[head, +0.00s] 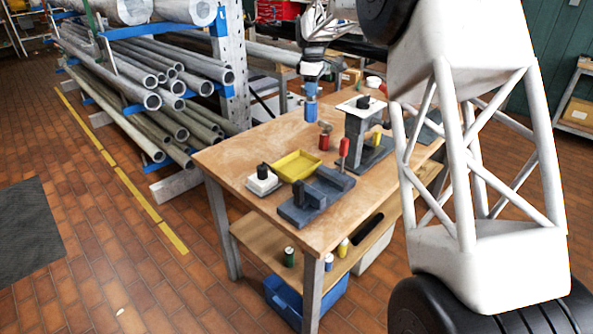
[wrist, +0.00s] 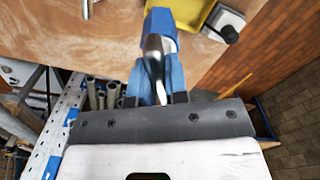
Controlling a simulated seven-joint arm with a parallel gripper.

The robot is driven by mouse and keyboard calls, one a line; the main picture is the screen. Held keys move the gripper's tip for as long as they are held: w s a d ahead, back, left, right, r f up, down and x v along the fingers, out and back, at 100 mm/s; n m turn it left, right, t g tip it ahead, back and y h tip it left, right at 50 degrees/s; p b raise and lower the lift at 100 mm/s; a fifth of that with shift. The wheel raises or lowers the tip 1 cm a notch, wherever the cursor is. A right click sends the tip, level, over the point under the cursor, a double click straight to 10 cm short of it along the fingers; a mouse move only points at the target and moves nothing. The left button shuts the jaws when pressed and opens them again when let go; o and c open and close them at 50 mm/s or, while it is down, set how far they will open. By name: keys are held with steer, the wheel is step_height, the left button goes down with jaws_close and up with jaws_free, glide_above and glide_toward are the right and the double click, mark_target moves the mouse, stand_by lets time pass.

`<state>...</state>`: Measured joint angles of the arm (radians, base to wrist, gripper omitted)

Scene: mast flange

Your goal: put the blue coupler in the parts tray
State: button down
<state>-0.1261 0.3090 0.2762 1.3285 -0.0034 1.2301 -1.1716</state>
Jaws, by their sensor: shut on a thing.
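The blue coupler (head: 311,110) is held upright in the air by my gripper (head: 311,90), above the back left part of the workbench. My gripper is shut on it. In the wrist view the coupler (wrist: 160,20) shows as a blue piece beyond my fingers (wrist: 157,78), with a silver part between them; the fingers hide some of it. The yellow parts tray (head: 311,157) lies on the bench below and in front of the coupler, and looks empty. A corner of the tray (wrist: 190,12) shows at the top of the wrist view, just right of the coupler.
A grey post with a white top plate (head: 358,104) stands right of the coupler. A white block with a black knob (head: 263,179) and a dark grey fixture (head: 325,190) flank the tray. The bench's left part is clear.

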steer(key=s+a+f+n, duration=0.3)
steer(key=a+f, duration=0.2)
steer(key=f, duration=0.3)
steer(key=shift+f, duration=0.15)
steer(key=shift+f, duration=0.15)
steer(key=shift+f, duration=2.4)
steer(key=shift+f, duration=2.5)
steer(key=shift+f, duration=0.1)
steer(key=c, duration=1.1)
jaws_free()
